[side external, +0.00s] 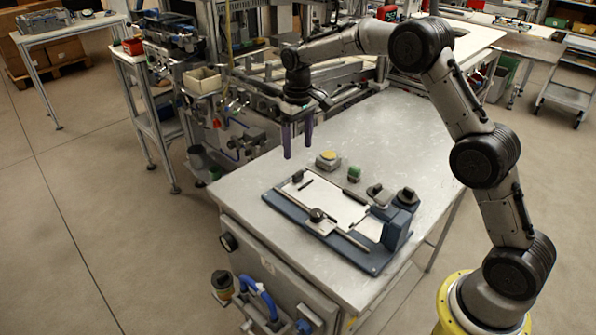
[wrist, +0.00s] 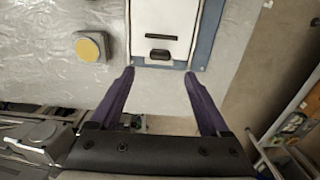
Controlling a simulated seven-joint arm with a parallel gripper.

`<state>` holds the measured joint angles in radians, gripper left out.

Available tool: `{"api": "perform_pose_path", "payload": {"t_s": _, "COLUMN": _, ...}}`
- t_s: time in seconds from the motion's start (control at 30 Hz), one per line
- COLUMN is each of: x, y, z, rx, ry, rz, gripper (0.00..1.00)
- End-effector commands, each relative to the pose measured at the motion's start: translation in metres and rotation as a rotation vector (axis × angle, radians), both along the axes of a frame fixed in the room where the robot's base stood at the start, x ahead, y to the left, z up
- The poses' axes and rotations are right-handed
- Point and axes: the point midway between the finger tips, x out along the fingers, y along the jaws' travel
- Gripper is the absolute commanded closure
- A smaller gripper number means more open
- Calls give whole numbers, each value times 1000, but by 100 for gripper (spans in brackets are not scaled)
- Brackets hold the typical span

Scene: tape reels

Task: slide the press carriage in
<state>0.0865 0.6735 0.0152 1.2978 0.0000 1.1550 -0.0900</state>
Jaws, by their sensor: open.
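The press fixture has a dark blue base (side external: 274,199) lying on the metal table; its edge shows in the wrist view (wrist: 205,40). A white plate, apparently the carriage (side external: 345,207), lies on the base, with a small dark handle (wrist: 160,55) near its end in the wrist view. A blue upright block (side external: 396,229) with dark knobs stands at the fixture's right end. My gripper (side external: 298,150) hangs above the table beyond the fixture's left end. Its purple fingers are apart and empty. In the wrist view the handle is just ahead of the fingertips (wrist: 159,72).
A yellow-topped button box (side external: 328,159) and a green-topped piece (side external: 354,174) stand behind the fixture. A bar with a round knob (side external: 318,215) runs along its front. Machinery (side external: 255,110) borders the table at the back left. The table's back right (side external: 410,130) is clear.

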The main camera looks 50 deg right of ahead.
Motion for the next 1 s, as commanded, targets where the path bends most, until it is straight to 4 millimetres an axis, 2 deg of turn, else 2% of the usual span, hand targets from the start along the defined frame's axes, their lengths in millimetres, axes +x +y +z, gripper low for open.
{"api": "perform_pose_path", "payload": {"t_s": 0.1, "x": -1, "y": 0, "z": -26, "rx": 1, "ry": 6, "rz": 0, "gripper": 20}}
{"api": "perform_pose_path", "payload": {"t_s": 0.3, "x": -1, "y": 0, "z": -62, "rx": 0, "ry": 4, "rz": 0, "gripper": 20}}
{"api": "perform_pose_path", "payload": {"t_s": 0.5, "x": -1, "y": 0, "z": -84, "rx": 0, "ry": 2, "rz": 0, "gripper": 20}}
{"api": "perform_pose_path", "payload": {"t_s": 0.9, "x": -1, "y": 0, "z": -91, "rx": 0, "ry": 0, "rz": 0, "gripper": 20}}
{"api": "perform_pose_path", "payload": {"t_s": 1.0, "x": -1, "y": 0, "z": -91, "rx": 0, "ry": 0, "rz": 0, "gripper": 36}}
